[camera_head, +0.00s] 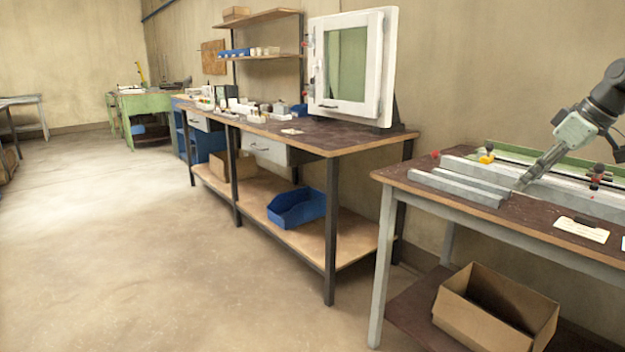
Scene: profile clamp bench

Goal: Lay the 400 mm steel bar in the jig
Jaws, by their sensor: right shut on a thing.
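My right gripper (524,182) reaches down from the right edge, its fingertips low over the bench beside the grey bars. It is shut on what looks like a grey steel bar, but the grip is small and partly hidden by the fingers. A front grey bar (453,188) lies near the bench's left end, with another grey bar (470,182) just behind it. Behind them a long grey rail of the jig (585,197) runs to the right, with red and black clamp knobs along it. I cannot tell bar lengths. My left gripper is out of view.
The dark bench top (395,176) has a paper label (582,229) near its front edge. A yellow knob (486,159) stands behind the bars. A cardboard box (495,312) sits on the lower shelf. A workbench with a white window frame (350,70) stands to the left. Open floor lies left.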

